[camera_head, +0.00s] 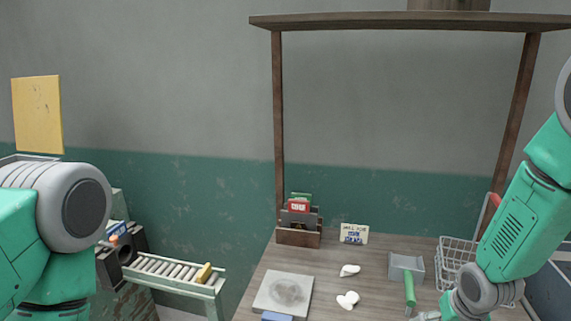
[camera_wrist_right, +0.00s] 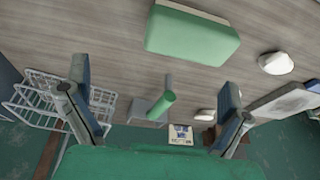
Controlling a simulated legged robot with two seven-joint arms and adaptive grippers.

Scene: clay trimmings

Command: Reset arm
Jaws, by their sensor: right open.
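My right arm (camera_head: 505,240) comes in from the right in the head view and reaches down over the table's right front. Its gripper is mostly cut off by the bottom edge there. In the right wrist view my right gripper (camera_wrist_right: 156,85) has its two fingers wide apart, with nothing held between them. A green-handled tool (camera_wrist_right: 155,107) and a green block (camera_wrist_right: 190,36) lie beyond the fingers, apart from them. My left arm (camera_head: 60,215) shows at the left of the head view. Its gripper is out of view.
The wooden table (camera_head: 325,263) holds a grey slab (camera_head: 284,289), white clay pieces (camera_head: 347,300), a grey dustpan (camera_head: 407,266), a small sign (camera_head: 354,234) and a wire basket (camera_head: 457,255) close to my right arm. A roller conveyor (camera_head: 172,275) stands left. A shelf (camera_head: 410,21) spans above.

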